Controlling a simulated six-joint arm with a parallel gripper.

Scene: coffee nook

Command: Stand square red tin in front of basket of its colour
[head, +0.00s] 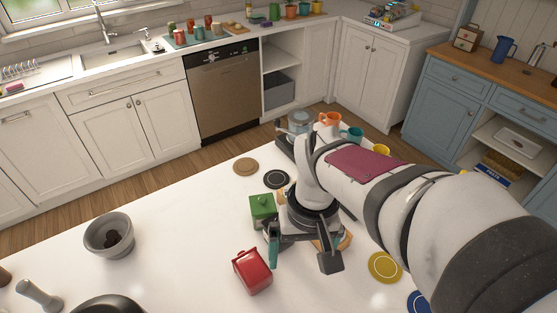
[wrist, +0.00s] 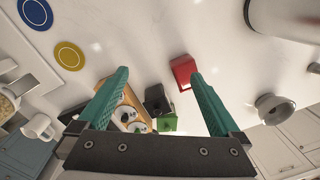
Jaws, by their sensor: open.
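A square red tin (head: 252,270) is on the white counter, left of and nearer than my gripper in the head view; I cannot tell whether it stands or lies. In the wrist view the red tin (wrist: 183,72) is beside the tip of the right finger. My gripper (wrist: 159,75) is open, with teal finger pads spread and nothing held between them. In the head view my gripper (head: 300,252) hangs over the counter, partly hidden by my arm. I can make out no red basket in either view.
A green tin (head: 262,207) stands just behind my gripper. A wooden tray (wrist: 134,97) and a dark object (wrist: 157,99) lie below it. Yellow (head: 385,267) and black (head: 276,179) discs lie around. A grey bowl (head: 109,236) is at left; the counter between is clear.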

